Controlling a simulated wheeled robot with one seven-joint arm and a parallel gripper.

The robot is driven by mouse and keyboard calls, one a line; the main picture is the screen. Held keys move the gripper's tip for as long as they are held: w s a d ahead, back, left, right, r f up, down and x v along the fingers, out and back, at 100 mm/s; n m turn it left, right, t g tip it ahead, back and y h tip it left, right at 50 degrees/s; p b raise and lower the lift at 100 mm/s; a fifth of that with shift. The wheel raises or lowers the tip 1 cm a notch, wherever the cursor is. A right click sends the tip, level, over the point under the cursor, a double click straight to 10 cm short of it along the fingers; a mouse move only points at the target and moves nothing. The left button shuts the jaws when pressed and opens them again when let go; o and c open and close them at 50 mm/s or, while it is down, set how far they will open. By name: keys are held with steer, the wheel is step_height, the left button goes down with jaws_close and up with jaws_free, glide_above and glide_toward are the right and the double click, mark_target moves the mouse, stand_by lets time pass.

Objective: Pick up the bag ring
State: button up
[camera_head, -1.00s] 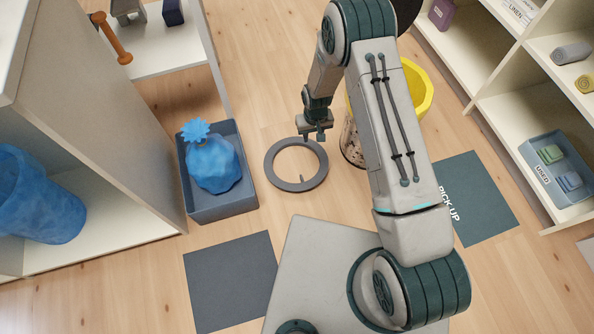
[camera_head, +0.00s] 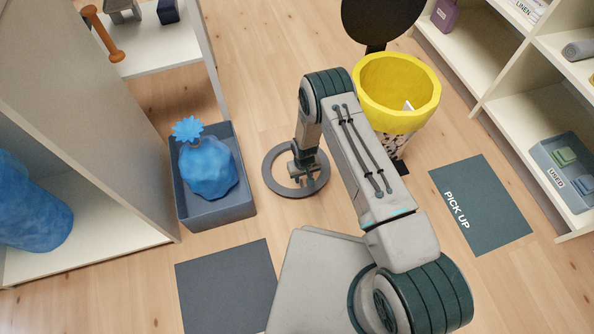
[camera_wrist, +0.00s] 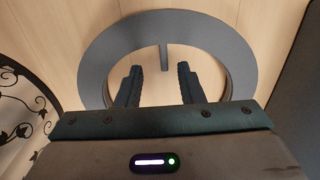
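The bag ring (camera_head: 269,176) is a flat dark grey ring lying on the wooden floor, right of the grey tray. In the wrist view the ring (camera_wrist: 165,24) fills the upper middle, and a short upright tab (camera_wrist: 164,57) stands at its far inner edge. My gripper (camera_head: 300,178) is low over the ring's opening in the head view, and the arm hides part of the ring. In the wrist view my gripper (camera_wrist: 160,74) is open and empty. Its fingers point toward the ring, with the tab just ahead, between their lines. I see no contact.
A grey tray (camera_head: 213,216) with a tied blue bag (camera_head: 208,167) stands close left of the ring. A bin with a yellow rim (camera_head: 432,108) and a dark raised lid (camera_head: 375,15) stands right. A PICK UP mat (camera_head: 500,215) and shelves (camera_head: 510,100) are farther right.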

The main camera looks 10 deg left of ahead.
mark_target(302, 182)
steer(key=f+b, duration=0.2)
steer(key=f, duration=0.1)
steer(key=f+b, duration=0.1)
steer(key=f, duration=0.1)
steer(key=shift+a+f, duration=0.15)
steer(key=shift+a, duration=0.15)
jaws_close()
